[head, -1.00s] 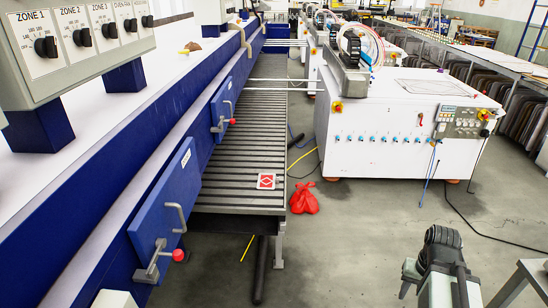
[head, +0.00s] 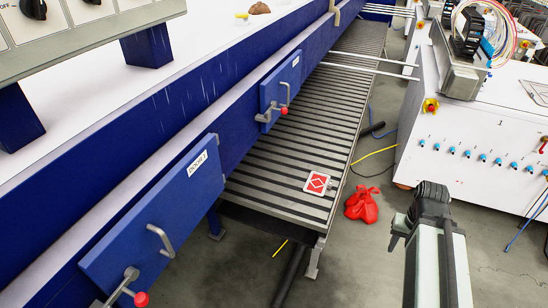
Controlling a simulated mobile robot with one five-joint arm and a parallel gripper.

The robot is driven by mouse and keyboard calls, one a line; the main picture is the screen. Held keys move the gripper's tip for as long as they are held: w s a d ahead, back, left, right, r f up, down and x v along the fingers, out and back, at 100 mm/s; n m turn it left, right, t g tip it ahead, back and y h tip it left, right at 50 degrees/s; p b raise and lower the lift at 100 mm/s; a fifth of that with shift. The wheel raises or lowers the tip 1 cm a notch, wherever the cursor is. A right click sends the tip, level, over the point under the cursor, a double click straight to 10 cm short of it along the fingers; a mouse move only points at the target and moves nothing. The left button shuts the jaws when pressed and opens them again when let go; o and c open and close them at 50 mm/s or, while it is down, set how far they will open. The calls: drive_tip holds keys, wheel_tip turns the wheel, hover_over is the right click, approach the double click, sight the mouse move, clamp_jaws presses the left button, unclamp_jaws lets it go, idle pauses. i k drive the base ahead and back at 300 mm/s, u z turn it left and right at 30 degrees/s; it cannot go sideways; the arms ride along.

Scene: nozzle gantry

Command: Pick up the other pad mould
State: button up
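I cannot make out a thing that is surely a pad mould. Two small things lie on the white top of the long blue machine at the upper left: a brown rounded lump (head: 260,8) and a small yellow piece (head: 241,15). A red and white card-like thing (head: 317,183) lies flat on the slatted grey bed near its front end. I see nothing held.
A red bag (head: 362,203) lies on the floor beside the slatted bed (head: 300,150). Blue doors (head: 160,220) with handles and red knobs stick out on the left. A white cabinet (head: 475,150) stands at the right. Cables cross the floor.

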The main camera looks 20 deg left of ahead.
sight(317, 184)
drive_tip(key=u, duration=0.5)
drive_tip(key=i, duration=1.6)
drive_tip(key=u, duration=0.35)
drive_tip(key=k, duration=0.8)
drive_tip(key=u, duration=0.2)
drive_tip(key=i, duration=0.8)
drive_tip(key=z, duration=0.35)
